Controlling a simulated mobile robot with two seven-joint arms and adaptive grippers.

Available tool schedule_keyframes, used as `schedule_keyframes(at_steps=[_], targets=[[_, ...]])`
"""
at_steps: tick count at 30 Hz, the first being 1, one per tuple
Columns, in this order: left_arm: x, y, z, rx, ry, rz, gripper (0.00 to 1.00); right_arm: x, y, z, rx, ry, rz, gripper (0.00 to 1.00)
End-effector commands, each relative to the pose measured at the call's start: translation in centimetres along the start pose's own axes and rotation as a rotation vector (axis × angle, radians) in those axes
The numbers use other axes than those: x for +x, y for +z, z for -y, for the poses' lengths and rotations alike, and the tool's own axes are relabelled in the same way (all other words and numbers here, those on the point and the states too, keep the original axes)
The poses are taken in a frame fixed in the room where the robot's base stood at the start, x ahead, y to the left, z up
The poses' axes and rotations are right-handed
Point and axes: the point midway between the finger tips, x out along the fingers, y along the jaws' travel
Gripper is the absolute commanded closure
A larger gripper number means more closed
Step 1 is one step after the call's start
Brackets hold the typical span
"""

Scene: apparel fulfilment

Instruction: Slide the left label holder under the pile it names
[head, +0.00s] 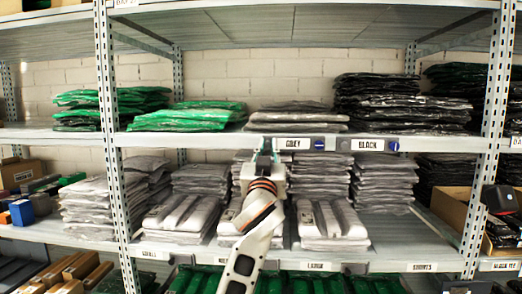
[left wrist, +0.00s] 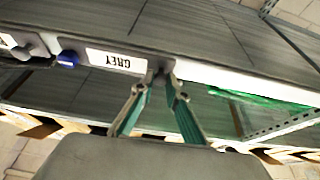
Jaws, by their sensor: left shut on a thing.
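The left label holder (head: 298,143) reads GREY and has a blue knob at its right end. It sits on the upper shelf's front edge, below the grey pile (head: 297,116). My left gripper (head: 266,148) is at the holder's left end, shut on it. In the left wrist view the holder (left wrist: 117,62) appears upside down, with its end at the fingertips (left wrist: 162,76). The second label holder (head: 368,145) reads BLACK and sits below the left part of the black pile (head: 400,105).
Green piles (head: 190,117) lie left of the grey pile. The shelf edge (head: 185,140) is bare between the left upright (head: 106,120) and my gripper. Grey garment piles (head: 330,225) fill the shelf below, close to my left arm.

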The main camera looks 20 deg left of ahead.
Motion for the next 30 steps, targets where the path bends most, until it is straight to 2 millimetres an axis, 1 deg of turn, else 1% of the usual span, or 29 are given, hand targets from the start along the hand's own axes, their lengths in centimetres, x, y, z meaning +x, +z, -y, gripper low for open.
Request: schedule_keyframes(at_steps=[14, 15, 16, 17, 26, 30], targets=[[0.08, -0.08, -0.2, -0.001, -0.002, -0.001, 1.0, -0.01, 0.04, 0.21, 0.005, -0.001, 0.001, 0.6], [0.09, -0.08, -0.19, -0.001, -0.002, -0.001, 0.81, -0.02, 0.0, 0.23, 0.006, -0.001, 0.0, 0.6], [0.09, -0.08, -0.18, -0.001, -0.002, -0.001, 0.73, -0.03, -0.03, 0.24, 0.006, -0.001, -0.001, 0.6], [0.08, -0.08, -0.18, -0.001, -0.002, -0.001, 0.69, -0.04, -0.06, 0.24, 0.006, -0.001, -0.001, 0.6], [0.02, -0.03, -0.22, 0.0, -0.001, 0.0, 0.69, -0.09, -0.03, 0.19, 0.004, -0.001, -0.001, 0.6], [-0.81, 0.02, -0.27, -0.002, -0.001, 0.0, 0.69, -0.08, 0.12, 0.16, 0.003, -0.001, 0.002, 0.6]])
